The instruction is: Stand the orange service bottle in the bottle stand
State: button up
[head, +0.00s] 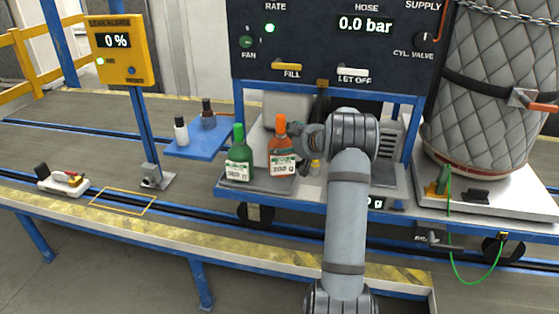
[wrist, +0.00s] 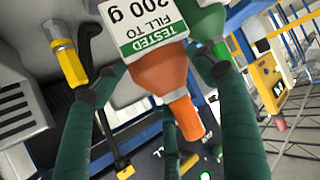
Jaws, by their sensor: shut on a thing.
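The orange service bottle (head: 281,150) is upright over the cart's shelf, with a white label on its front. It also shows close up in the wrist view (wrist: 160,72), where its label reads "TESTED FILL TO 200 g". My gripper (head: 308,140) comes from the right and is shut on this bottle; its dark green fingers lie on both sides of it in the wrist view (wrist: 160,110). A green bottle (head: 238,155) stands close to its left on the shelf. I cannot tell whether the orange bottle's base touches the surface below, nor clearly make out the bottle stand.
A blue shelf (head: 185,150) at the left carries a white bottle (head: 181,131) and a dark bottle (head: 208,114). A control panel (head: 335,45) rises behind the shelf. A yellow-topped valve (wrist: 70,62) is beside the bottle. A quilted tank (head: 490,90) stands at the right.

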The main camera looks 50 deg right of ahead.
aim_at(285, 155)
jog(key=shift+w+a+f, duration=0.1)
jog(key=shift+w+f, duration=0.25)
jog(key=shift+w, duration=0.2)
jog(key=shift+w+a+f, duration=0.1)
jog(key=shift+w+f, duration=0.25)
jog(key=shift+w, duration=0.2)
notch_tip(285, 155, down, 4)
jog(key=shift+r+b, duration=0.1)
jog(key=shift+b, duration=0.85)
jog(key=o, duration=2)
jog(key=shift+c, duration=0.2)
jog(key=v, duration=1.2)
jog(key=shift+a, duration=0.1)
